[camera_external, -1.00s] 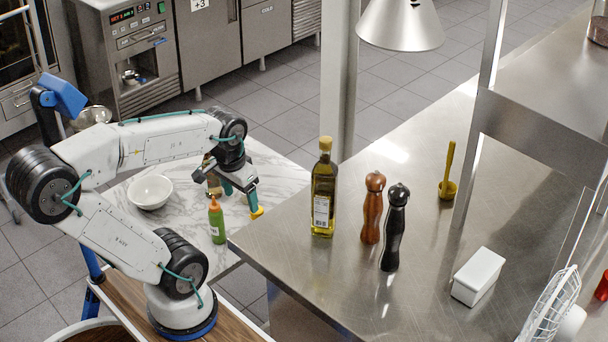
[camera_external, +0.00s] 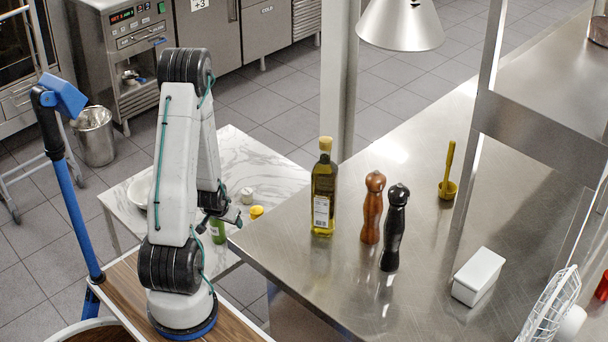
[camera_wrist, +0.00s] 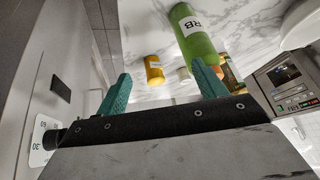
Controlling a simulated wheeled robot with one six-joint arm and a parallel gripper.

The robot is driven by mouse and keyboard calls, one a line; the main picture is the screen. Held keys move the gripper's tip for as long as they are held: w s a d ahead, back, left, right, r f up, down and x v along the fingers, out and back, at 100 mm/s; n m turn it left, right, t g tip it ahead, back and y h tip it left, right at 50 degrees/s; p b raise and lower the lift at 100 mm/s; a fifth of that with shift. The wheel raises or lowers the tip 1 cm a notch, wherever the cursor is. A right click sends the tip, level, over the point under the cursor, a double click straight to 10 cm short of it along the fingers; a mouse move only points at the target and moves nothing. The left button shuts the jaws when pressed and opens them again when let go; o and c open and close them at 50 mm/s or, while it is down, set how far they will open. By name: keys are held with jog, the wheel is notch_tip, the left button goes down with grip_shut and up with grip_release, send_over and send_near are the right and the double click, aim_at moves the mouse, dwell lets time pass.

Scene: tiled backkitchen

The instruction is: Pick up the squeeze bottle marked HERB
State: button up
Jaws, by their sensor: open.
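The green squeeze bottle (camera_external: 218,236) stands on the marble table, its upper part hidden behind my gripper (camera_external: 222,217). In the wrist view the green bottle (camera_wrist: 197,42) shows a white label with the letters "RB" readable; the rest is turned away. My gripper (camera_wrist: 162,88) is open, its two teal fingers apart with nothing held between them. The bottle appears beyond the fingertips, nearer the right finger in that view. Whether a finger touches it, I cannot tell.
A yellow container (camera_external: 257,212) and a small pale-topped container (camera_external: 247,195) stand near the bottle. A white bowl (camera_external: 138,192) is partly behind my arm. The steel counter (camera_external: 300,275), with an oil bottle (camera_external: 323,190) and two mills, borders the table on the right.

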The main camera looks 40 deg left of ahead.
aim_at(213, 224)
jog(key=shift+t+y, duration=0.6)
jog(key=shift+t, duration=0.2)
jog(key=s+a+f, duration=0.1)
jog(key=f, duration=0.1)
jog(key=s+a+f, duration=0.1)
jog(key=f, duration=0.1)
jog(key=a+f, duration=0.1)
jog(key=f, duration=0.1)
jog(key=shift+s+a+f, duration=0.1)
jog(key=shift+s+f, duration=0.3)
jog(key=shift+w+a+f+n+t+y, duration=0.1)
jog(key=shift+w+a+n+t+y, duration=0.1)
jog(key=shift+a+t, duration=0.35)
jog(key=shift+w+a+f+n+t+y, duration=0.1)
jog(key=shift+a+t+y, duration=0.2)
jog(key=shift+t, duration=0.35)
jog(key=shift+a+r+t, duration=0.15)
jog(key=shift+a+t, duration=0.15)
jog(key=shift+t, duration=0.2)
jog(key=shift+a+r+n+t+y, duration=0.3)
jog(key=shift+r+t+y, duration=0.1)
jog(key=shift+t, duration=0.6)
jog(key=shift+x, duration=2.45)
jog(key=shift+r, duration=0.1)
jog(key=shift+c, duration=0.3)
jog(key=c, duration=1.1)
